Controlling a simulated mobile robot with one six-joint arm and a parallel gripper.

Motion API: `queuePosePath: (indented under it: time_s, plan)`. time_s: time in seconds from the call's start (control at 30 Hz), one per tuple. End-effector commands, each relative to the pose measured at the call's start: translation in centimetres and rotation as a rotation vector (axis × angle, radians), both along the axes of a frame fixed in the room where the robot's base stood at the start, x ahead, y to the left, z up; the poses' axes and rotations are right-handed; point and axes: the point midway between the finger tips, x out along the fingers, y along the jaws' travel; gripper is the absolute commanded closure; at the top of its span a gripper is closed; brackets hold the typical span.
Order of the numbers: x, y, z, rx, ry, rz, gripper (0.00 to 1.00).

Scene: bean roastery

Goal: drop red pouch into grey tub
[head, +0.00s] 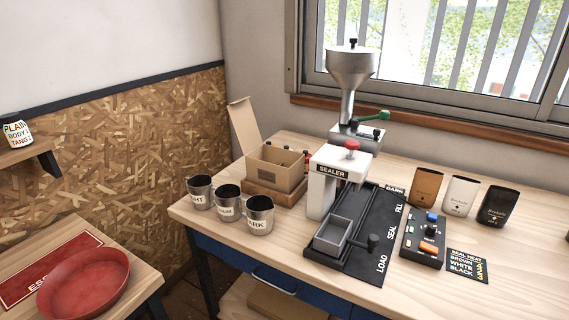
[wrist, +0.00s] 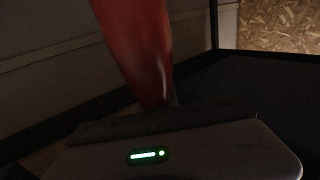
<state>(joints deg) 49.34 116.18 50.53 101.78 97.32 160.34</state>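In the dark wrist view, a glossy red thing (wrist: 142,50) rises from behind the edge of my gripper's grey body and runs out of the top of the picture. I cannot tell whether it is the red pouch, nor whether it is held; the fingertips are not clearly visible. My gripper does not show in the head view. No red pouch can be made out there. A small open grey tub-like tray (head: 345,236) sits at the LOAD end of the black sealer track (head: 364,262) and looks empty.
The white sealer (head: 326,193) and steel hopper (head: 351,70) stand behind the tray. Several labelled metal cups (head: 229,203) and a cardboard box (head: 276,167) are to the left. Brown, white and black pouches (head: 461,196) stand right. A red bowl (head: 85,285) is on another table.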

Motion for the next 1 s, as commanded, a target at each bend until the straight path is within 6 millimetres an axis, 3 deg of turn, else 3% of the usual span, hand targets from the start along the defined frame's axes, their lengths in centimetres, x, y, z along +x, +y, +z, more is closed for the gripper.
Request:
queuePosePath:
  time_s: [0.17, 0.33, 0.67, 0.77, 1.0]
  plan:
    - [0.0, 0.0, 0.1, 0.000, 0.000, 0.000, 1.00]
    - [0.0, 0.0, 0.1, 0.000, 0.000, 0.000, 0.70]
    - [-0.4, 0.0, 0.1, 0.000, 0.001, 0.000, 0.70]
    - [-2.3, 0.0, 0.3, 0.003, 0.003, -0.002, 0.70]
    - [-10.4, 0.1, 0.2, 0.003, 0.001, -0.007, 0.70]
